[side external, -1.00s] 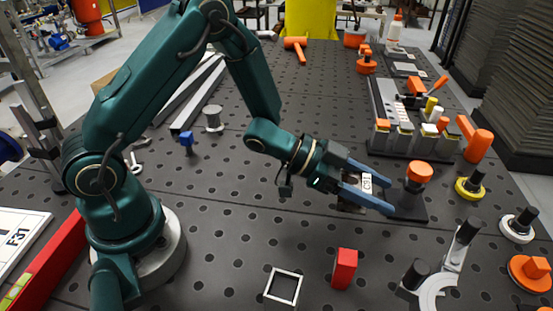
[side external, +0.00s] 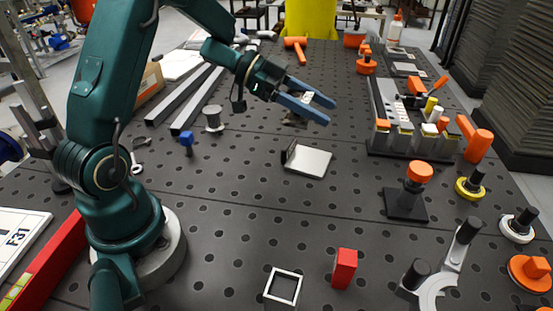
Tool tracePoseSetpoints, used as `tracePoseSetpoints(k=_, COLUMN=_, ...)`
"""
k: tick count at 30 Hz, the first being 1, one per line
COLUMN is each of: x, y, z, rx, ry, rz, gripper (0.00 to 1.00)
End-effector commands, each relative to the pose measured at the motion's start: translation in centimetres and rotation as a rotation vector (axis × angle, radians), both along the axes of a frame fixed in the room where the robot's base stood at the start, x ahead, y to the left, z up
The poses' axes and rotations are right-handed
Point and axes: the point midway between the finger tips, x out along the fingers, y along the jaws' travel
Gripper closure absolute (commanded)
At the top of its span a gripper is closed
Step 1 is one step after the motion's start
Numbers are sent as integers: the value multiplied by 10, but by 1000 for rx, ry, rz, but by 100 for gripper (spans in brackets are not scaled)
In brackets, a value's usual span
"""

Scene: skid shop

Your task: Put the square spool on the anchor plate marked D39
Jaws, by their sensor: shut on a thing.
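My gripper (side external: 328,112) is raised over the far middle of the table, pointing right. Its blue fingers are around a small grey thing (side external: 293,122), which looks like the square spool. The fingers hide most of it, and a pale patch shows between them. Below it on the table lies a flat, pale grey plate (side external: 312,161) with a dark upright piece at its left edge. A dark plate (side external: 403,208) at right carries a grey post with an orange cap. I cannot read D39 on either plate.
A fixture with several coloured pegs (side external: 408,153) stands at right. A red block (side external: 345,268) and a white square frame (side external: 283,286) are at the front. A grey spool (side external: 213,118) and a blue piece (side external: 187,141) stand at left. The table between is mostly clear.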

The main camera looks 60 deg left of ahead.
Motion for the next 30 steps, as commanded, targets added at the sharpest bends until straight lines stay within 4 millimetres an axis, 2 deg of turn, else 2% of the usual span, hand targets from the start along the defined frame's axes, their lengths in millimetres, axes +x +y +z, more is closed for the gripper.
tracePoseSetpoints(k=1, x=1, y=24, z=0, rx=1, ry=-1, rz=19, gripper=100)
tracePoseSetpoints(k=6, x=-7, y=79, z=-4, rx=-1, ry=0, rz=68, gripper=100)
tracePoseSetpoints(k=9, x=-10, y=100, z=-7, rx=-2, ry=0, rz=103, gripper=100)
tracePoseSetpoints(k=12, x=-11, y=108, z=-10, rx=-3, ry=1, rz=132, gripper=100)
tracePoseSetpoints(k=16, x=-4, y=97, z=-19, rx=-4, ry=2, rz=137, gripper=100)
tracePoseSetpoints(k=24, x=25, y=45, z=-56, rx=-3, ry=4, rz=135, gripper=100)
tracePoseSetpoints(k=30, x=43, y=18, z=-75, rx=-2, ry=1, rz=137, gripper=100)
